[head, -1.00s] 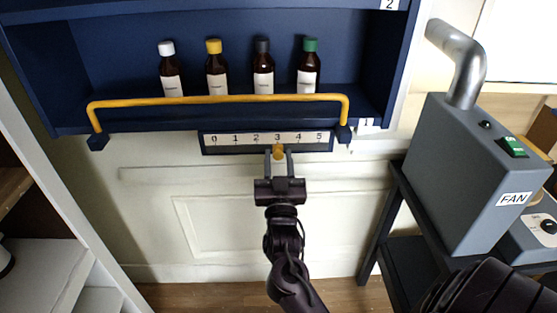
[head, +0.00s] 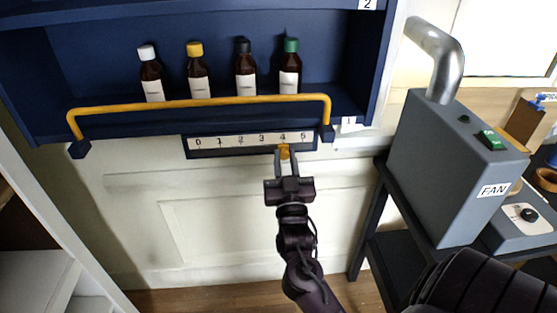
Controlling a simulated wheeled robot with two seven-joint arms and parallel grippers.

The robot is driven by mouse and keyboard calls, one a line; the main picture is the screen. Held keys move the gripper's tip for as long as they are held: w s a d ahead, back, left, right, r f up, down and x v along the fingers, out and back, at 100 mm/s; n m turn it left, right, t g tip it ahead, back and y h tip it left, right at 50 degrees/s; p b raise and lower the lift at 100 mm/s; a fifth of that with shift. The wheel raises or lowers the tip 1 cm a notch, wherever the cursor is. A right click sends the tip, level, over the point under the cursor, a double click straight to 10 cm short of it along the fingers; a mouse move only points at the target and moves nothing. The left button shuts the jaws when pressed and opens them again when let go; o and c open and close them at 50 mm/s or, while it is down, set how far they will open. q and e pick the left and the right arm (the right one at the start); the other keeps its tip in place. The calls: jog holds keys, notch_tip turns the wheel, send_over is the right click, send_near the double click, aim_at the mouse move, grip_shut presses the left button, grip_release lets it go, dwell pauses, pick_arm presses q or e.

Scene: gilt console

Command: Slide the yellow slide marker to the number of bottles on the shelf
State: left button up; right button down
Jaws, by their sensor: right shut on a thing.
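The yellow slide marker (head: 284,151) is at the number 4 on the white number scale (head: 230,141), which runs from 0 to 5 under the shelf. My right gripper (head: 285,160) is shut on the marker, its fingers pointing up at the scale from below. Brown bottles stand in a row on the blue shelf (head: 120,129): one with a white cap (head: 151,75), one with a yellow cap (head: 198,75), one with a black cap (head: 244,72) and one with a green cap (head: 289,70). My left gripper is out of view.
A yellow rail (head: 200,103) runs across the shelf front, just above the scale. A grey fan box (head: 445,170) with a metal pipe stands on a dark stand at the right. White shelving (head: 40,275) is at the lower left. The wall panel below the scale is clear.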

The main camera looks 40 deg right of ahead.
jog(key=c, duration=1.2)
grip_release()
jog(key=shift+c, duration=0.2)
jog(key=b+v, duration=0.2)
jog(key=v, duration=0.5)
jog(key=shift+s+a+b, duration=0.2)
jog(key=shift+s+b, duration=0.1)
jog(key=shift+f, duration=0.1)
